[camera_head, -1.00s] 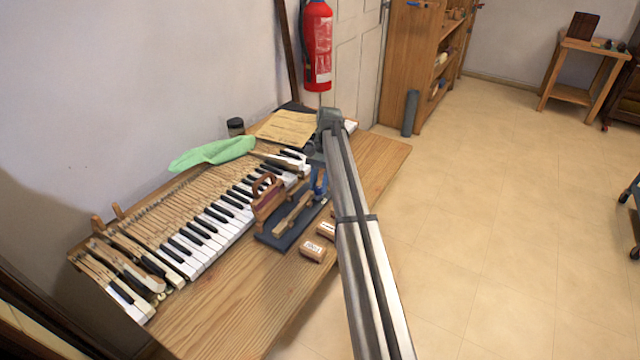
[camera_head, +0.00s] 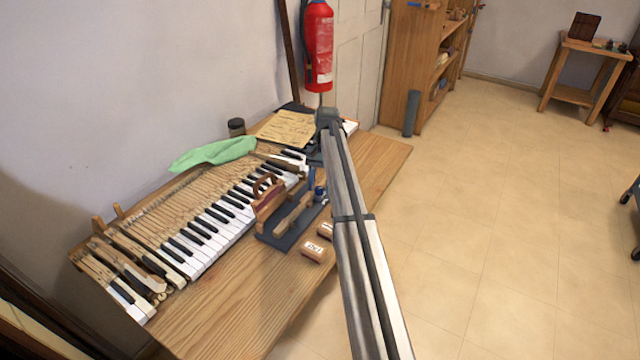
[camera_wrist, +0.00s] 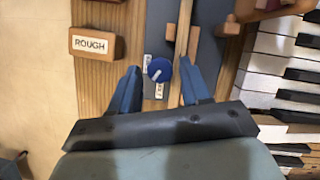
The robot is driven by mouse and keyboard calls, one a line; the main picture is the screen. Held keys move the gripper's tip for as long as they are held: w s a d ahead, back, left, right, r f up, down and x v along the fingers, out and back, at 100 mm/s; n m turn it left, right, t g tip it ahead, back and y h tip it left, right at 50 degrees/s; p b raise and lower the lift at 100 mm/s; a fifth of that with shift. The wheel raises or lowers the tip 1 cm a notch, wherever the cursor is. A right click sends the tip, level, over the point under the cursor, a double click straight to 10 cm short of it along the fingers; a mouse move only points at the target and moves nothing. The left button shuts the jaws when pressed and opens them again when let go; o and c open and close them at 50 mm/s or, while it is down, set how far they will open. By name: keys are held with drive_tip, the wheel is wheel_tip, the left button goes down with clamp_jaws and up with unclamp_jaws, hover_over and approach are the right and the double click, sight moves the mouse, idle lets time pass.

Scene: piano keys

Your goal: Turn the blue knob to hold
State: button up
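The blue knob (camera_wrist: 159,70) shows in the wrist view with a white pointer line that slants toward the upper right. It sits on a light label plate (camera_wrist: 149,89) on a dark base (camera_wrist: 205,65); the label's words are partly hidden and too small to read. My gripper (camera_wrist: 158,75) is open, with one blue finger on each side of the knob and gaps between. In the head view the knob (camera_head: 319,191) is a small blue spot beside the dark base (camera_head: 285,238), below my gripper (camera_head: 312,178).
A wooden block marked ROUGH (camera_wrist: 95,44) lies left of the knob. A wooden bar (camera_wrist: 184,25) and the piano keys (camera_wrist: 285,45) lie to the right. In the head view, a block (camera_head: 314,251) sits near the bench's front edge, and a green cloth (camera_head: 213,152) lies behind the keys.

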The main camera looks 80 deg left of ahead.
drive_tip(key=shift+o, duration=0.6)
drive_tip(key=m, duration=0.1)
drive_tip(key=m+g+y, duration=0.1)
drive_tip(key=m, duration=0.3)
drive_tip(key=shift+w+d, duration=0.15)
drive_tip(key=shift+d, duration=0.1)
drive_tip(key=m+y, duration=0.1)
drive_tip(key=m, duration=0.1)
drive_tip(key=m+g, duration=0.1)
drive_tip(key=m, duration=0.1)
drive_tip(key=m+y, duration=0.1)
drive_tip(key=m, duration=0.1)
drive_tip(key=shift+d+m+y, duration=0.3)
drive_tip(key=v, duration=1.4)
drive_tip(key=w+d+f, duration=0.9)
drive_tip(key=w+f, duration=0.2)
drive_tip(key=w+d+f+m, duration=0.1)
drive_tip(key=w+d+f, duration=0.8)
drive_tip(key=w+f, duration=0.2)
drive_tip(key=shift+w+f, duration=0.2)
drive_tip(key=shift+f, duration=0.1)
drive_tip(key=shift+s, duration=0.1)
